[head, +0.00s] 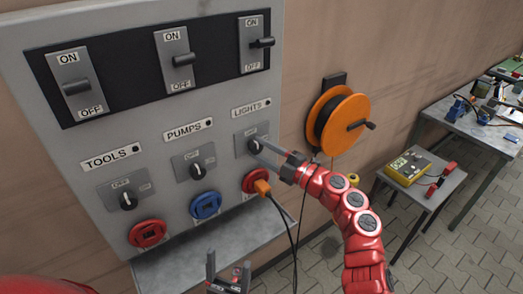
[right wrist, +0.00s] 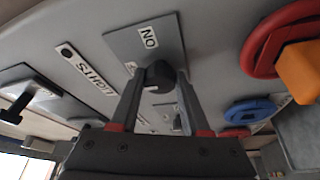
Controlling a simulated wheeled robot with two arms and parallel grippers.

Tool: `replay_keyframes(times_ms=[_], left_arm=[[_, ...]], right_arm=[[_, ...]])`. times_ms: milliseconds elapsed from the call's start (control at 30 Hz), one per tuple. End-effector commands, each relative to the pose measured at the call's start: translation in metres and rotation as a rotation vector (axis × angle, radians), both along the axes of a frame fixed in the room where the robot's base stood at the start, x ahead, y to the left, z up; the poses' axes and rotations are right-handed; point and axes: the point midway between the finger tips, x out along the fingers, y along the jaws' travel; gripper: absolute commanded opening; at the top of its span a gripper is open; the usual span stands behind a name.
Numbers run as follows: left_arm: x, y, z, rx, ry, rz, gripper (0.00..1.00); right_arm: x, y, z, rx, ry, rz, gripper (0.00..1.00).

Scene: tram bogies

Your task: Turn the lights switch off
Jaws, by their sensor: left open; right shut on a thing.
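The lights switch (head: 254,144) is a dark rotary knob on a grey plate under the LIGHTS label (head: 251,106), at the right of the grey panel. My right gripper (head: 258,146) is shut on this knob. In the right wrist view the fingers (right wrist: 159,80) lie on either side of the black knob (right wrist: 160,72), and ON shows on its plate (right wrist: 118,42). The fingers partly hide the knob, so I cannot tell which way it points. My left gripper (head: 229,270) is open and empty, low in front of the panel's ledge.
The tools knob (head: 127,201) and pumps knob (head: 196,171) sit to the left. Levers line the black strip above. Red and blue sockets sit below; an orange plug (head: 262,187) with a hanging cable is in the right one. An orange reel (head: 340,120) is close on the right.

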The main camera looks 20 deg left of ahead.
Motion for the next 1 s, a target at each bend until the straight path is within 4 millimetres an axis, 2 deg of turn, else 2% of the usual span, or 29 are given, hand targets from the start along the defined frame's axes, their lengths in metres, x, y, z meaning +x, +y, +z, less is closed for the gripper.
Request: replay_keyframes(times_ms=[100, 133, 267, 300, 567, 667, 833, 1000], left_arm=[[0.000, 0.000, 0.000, 0.000, 0.000, 0.000, 0.77], [0.000, 0.000, 0.000, 0.000, 0.000, 0.000, 0.77], [0.000, 0.000, 0.000, 0.000, 0.000, 0.000, 0.77], [0.000, 0.000, 0.000, 0.000, 0.000, 0.000, 0.77], [0.000, 0.000, 0.000, 0.000, 0.000, 0.000, 0.77], [0.000, 0.000, -0.003, 0.000, 0.000, 0.000, 0.77], [0.000, 0.000, -0.013, 0.000, 0.000, 0.000, 0.77], [0.000, 0.000, -0.027, 0.000, 0.000, 0.000, 0.77]], right_arm=[[0.000, 0.000, -0.001, -0.001, -0.001, 0.001, 0.00], [0.000, 0.000, -0.001, -0.001, -0.001, 0.001, 0.50], [0.000, 0.000, 0.000, -0.001, 0.000, 0.000, 0.73], [0.000, 0.000, 0.000, -0.001, 0.000, 0.000, 0.76], [0.000, 0.000, -0.001, 0.000, 0.000, 0.000, 0.76], [-0.001, -0.006, -0.002, 0.000, -0.001, -0.002, 0.76], [-0.010, -0.032, -0.011, -0.006, 0.001, -0.001, 0.76], [-0.022, -0.077, -0.018, -0.005, -0.001, -0.004, 0.76]])
